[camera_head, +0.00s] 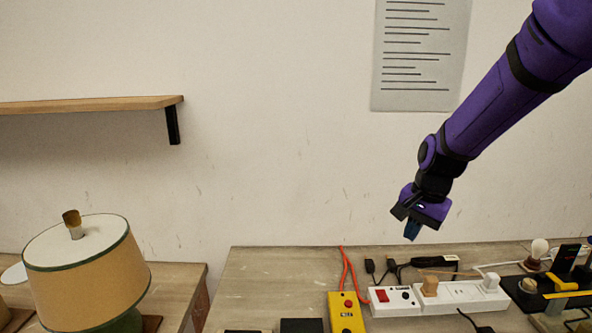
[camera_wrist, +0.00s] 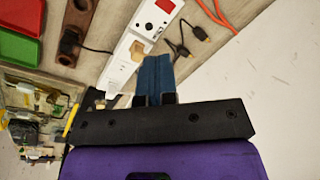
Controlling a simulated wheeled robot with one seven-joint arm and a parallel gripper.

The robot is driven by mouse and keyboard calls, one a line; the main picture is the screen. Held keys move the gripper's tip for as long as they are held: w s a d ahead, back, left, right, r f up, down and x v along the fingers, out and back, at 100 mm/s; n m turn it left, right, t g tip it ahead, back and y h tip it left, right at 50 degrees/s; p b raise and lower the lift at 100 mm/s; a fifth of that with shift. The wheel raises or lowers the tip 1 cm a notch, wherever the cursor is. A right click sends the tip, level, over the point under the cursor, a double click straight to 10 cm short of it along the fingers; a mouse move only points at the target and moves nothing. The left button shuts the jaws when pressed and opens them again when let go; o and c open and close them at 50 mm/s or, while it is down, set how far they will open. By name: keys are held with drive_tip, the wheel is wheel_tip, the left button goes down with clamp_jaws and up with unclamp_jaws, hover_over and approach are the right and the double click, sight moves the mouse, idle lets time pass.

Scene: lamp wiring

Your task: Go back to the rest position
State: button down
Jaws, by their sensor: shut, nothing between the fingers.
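My gripper (camera_head: 411,232) hangs from my purple arm in the head view, above the back of the workbench (camera_head: 262,281). It points down, is shut and holds nothing. In the wrist view its blue fingers (camera_wrist: 155,75) are pressed together. A white power strip (camera_head: 440,298) with a red switch lies on the bench below it. The strip also shows beyond the fingers in the wrist view (camera_wrist: 150,22). A tan plug (camera_head: 430,286) and a white plug (camera_head: 491,282) sit on the strip.
A yellow box (camera_head: 346,312) with a red button stands left of the strip, with an orange cable (camera_head: 347,262). A lamp with a tan shade (camera_head: 88,273) stands at lower left. A bulb (camera_head: 539,248) is at right. A wooden shelf (camera_head: 90,105) is on the wall.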

drive_tip(key=s+d+r+n+t, duration=0.1)
drive_tip(key=s+r+n, duration=0.1)
drive_tip(key=s+r, duration=0.3)
drive_tip(key=s+d+r+n+t+h, duration=0.1)
drive_tip(key=s+r, duration=0.4)
drive_tip(key=s, duration=0.7)
drive_tip(key=s+d+r+n+t, duration=0.1)
drive_tip(key=s+d+r+n, duration=0.2)
drive_tip(key=s+r+n, duration=0.2)
drive_tip(key=s, duration=0.3)
drive_tip(key=shift+s+t+h, duration=0.15)
drive_tip(key=shift+t+h, duration=0.15)
drive_tip(key=shift+t, duration=0.1)
